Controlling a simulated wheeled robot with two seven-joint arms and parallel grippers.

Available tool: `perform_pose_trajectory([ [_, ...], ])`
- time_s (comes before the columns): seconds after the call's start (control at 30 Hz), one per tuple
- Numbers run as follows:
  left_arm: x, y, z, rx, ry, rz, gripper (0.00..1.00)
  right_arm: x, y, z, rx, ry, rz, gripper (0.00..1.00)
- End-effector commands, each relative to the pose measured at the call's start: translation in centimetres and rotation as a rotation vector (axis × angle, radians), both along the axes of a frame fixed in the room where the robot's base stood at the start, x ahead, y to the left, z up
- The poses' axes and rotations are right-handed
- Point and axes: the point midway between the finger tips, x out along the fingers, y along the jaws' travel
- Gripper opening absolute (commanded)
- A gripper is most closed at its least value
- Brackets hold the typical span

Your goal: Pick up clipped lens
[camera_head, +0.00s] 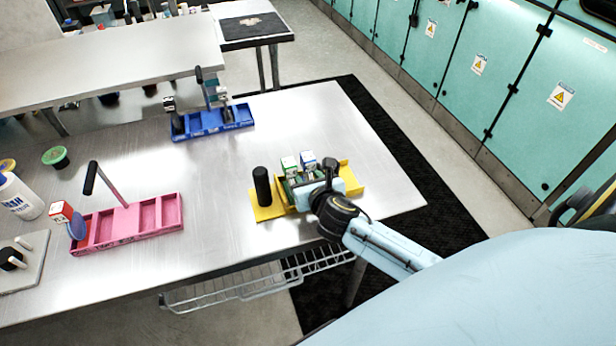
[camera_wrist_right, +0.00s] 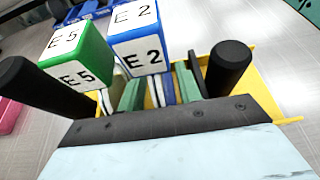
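Two clipped lenses with lettered cubes stand in the yellow tray (camera_head: 266,211). One has a green cube (camera_wrist_right: 75,52) marked E5, the other a blue cube (camera_wrist_right: 138,38) marked E2. In the head view the green cube (camera_head: 290,163) and blue cube (camera_head: 308,158) sit side by side just beyond my right gripper (camera_head: 318,190). My right gripper is low over the yellow tray, close to both. Another lens, a blue disc (camera_head: 77,229) with a red-edged cube, stands at the pink tray. My left gripper is out of view.
The pink tray (camera_head: 128,224) has a tilted handle. A blue tray (camera_head: 213,122) lies farther back. A white bottle (camera_head: 18,197) stands at the left edge. The metal table (camera_head: 200,200) is clear between trays.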

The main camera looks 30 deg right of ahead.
Motion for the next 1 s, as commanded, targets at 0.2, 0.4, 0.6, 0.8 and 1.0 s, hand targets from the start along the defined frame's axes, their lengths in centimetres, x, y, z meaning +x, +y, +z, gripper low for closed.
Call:
perform_pose_trajectory([
  [0.2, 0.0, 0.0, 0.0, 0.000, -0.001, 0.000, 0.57, 0.0, 0.0, 0.0, 0.000, 0.000, 0.000, 0.07],
  [0.4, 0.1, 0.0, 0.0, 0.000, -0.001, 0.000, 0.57, 0.0, 0.0, 0.0, 0.000, 0.000, 0.000, 0.00],
  [0.6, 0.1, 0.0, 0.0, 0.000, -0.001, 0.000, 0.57, 0.0, 0.0, 0.1, -0.001, 0.000, 0.000, 0.00],
  [0.8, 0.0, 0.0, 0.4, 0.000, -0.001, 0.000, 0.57, 0.0, -0.1, 1.3, -0.002, -0.003, -0.001, 0.00],
  [1.0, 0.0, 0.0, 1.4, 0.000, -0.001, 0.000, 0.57, 0.0, -0.1, 4.7, -0.003, -0.005, 0.002, 0.00],
])
